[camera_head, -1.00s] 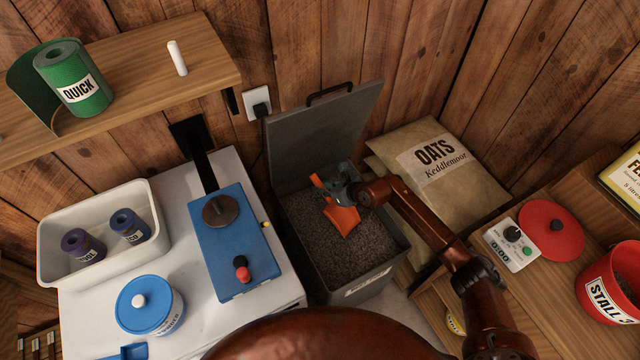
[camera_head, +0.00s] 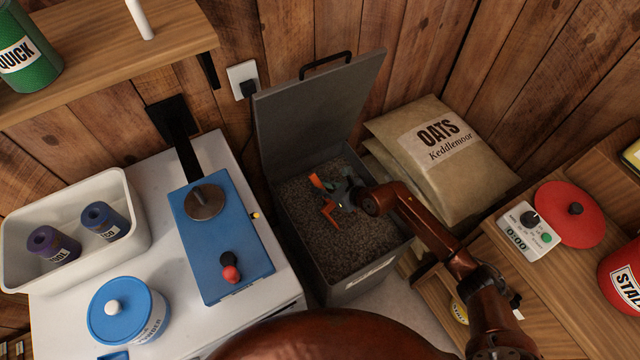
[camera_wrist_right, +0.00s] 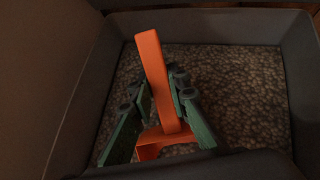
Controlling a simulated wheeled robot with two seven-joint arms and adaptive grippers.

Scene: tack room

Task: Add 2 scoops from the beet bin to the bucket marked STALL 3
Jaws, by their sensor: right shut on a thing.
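My right gripper (camera_head: 342,192) is shut on the handle of an orange scoop (camera_head: 330,211), inside the open grey feed bin (camera_head: 279,222). In the right wrist view the gripper (camera_wrist_right: 164,95) has its fingers on both sides of the scoop's handle (camera_wrist_right: 152,62). The scoop's bowl is low at the brown-grey pellets (camera_head: 345,233); whether it holds any is hidden. The bin's label (camera_head: 370,275) is too slanted to read. The red bucket (camera_head: 622,278) is cut off at the right edge, with only "STAL" showing. My left gripper is not in view.
The bin's raised lid (camera_head: 315,110) stands behind the scoop. Oats sacks (camera_head: 460,175) lie right of the bin. A timer (camera_head: 528,230) and red lid (camera_head: 570,213) rest on the wooden bench. A white cabinet with a blue device (camera_head: 222,240) stands left.

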